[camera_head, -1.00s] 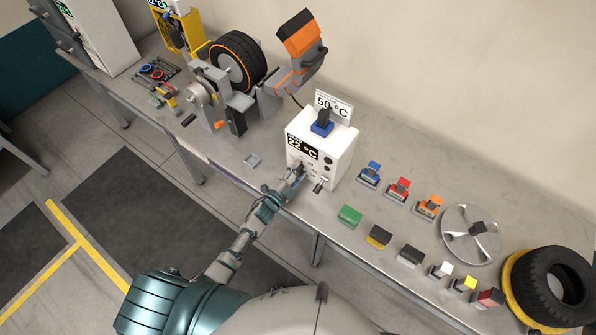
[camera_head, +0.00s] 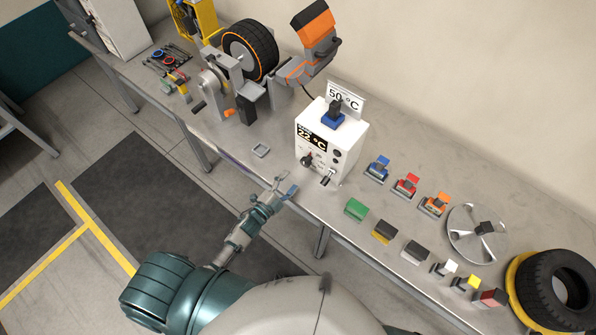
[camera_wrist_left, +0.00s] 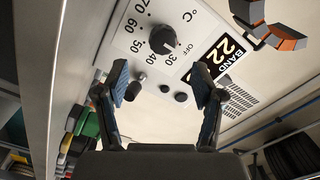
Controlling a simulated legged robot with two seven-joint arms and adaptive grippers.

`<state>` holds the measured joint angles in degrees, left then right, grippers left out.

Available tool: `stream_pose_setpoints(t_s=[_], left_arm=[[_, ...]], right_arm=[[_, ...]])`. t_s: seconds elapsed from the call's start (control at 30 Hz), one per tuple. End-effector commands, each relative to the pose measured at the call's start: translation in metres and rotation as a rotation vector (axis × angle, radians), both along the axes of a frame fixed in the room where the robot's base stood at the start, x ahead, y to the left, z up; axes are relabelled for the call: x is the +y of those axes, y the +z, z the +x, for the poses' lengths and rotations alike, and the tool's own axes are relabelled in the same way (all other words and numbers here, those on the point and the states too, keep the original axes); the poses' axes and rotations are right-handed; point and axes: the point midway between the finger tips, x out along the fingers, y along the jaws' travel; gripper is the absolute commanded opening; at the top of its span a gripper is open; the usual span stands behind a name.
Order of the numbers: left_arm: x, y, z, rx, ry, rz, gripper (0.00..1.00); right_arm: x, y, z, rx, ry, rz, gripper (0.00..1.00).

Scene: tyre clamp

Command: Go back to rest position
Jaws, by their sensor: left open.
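My left gripper (camera_head: 282,188) is open and empty, in front of the white control box (camera_head: 330,142) and apart from it, near the table's front edge. In the left wrist view its two fingers (camera_wrist_left: 161,85) stand wide apart before the box's front panel (camera_wrist_left: 200,30). The panel has a black dial knob (camera_wrist_left: 162,40) on a scale, smaller knobs and a display reading 22. A blue and black piece (camera_head: 333,116) sits on top of the box, beside a "50 °C" sign (camera_head: 345,99). My right gripper is not in view.
A tyre (camera_head: 249,50) is mounted on a clamp machine at the back left. Several coloured blocks, such as the green one (camera_head: 356,209), lie right of the box. A round metal plate (camera_head: 478,234) and a loose tyre (camera_head: 556,287) are at the far right. The floor in front is clear.

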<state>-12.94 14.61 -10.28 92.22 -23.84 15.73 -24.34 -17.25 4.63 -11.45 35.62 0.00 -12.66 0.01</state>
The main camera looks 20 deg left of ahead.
Motion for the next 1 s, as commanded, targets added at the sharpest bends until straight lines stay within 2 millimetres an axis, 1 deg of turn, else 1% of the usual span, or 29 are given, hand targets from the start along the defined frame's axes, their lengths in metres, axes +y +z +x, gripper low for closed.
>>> stream_pose_setpoints(t_s=[0.03, 0.1, 0.2, 0.8, 0.93, 1.0], left_arm=[[0.002, -0.001, -0.007, 0.002, 0.0, 0.001, 0.68], [0.005, -0.001, -0.014, 0.002, 0.0, 0.0, 0.68], [0.007, -0.001, -0.019, 0.0, 0.001, 0.0, 0.68], [0.007, 0.0, -0.019, 0.006, 0.006, -0.003, 0.68], [0.013, -0.001, -0.02, 0.081, 0.073, -0.043, 0.68], [0.02, -0.002, -0.023, 0.172, 0.151, -0.093, 0.68]], right_arm=[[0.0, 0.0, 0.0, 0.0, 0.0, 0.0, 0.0], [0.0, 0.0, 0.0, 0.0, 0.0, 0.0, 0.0], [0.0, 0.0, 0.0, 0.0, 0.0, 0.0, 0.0], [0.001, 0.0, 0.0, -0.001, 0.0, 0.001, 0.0], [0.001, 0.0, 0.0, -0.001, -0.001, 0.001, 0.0], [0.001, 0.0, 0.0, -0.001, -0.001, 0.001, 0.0]])
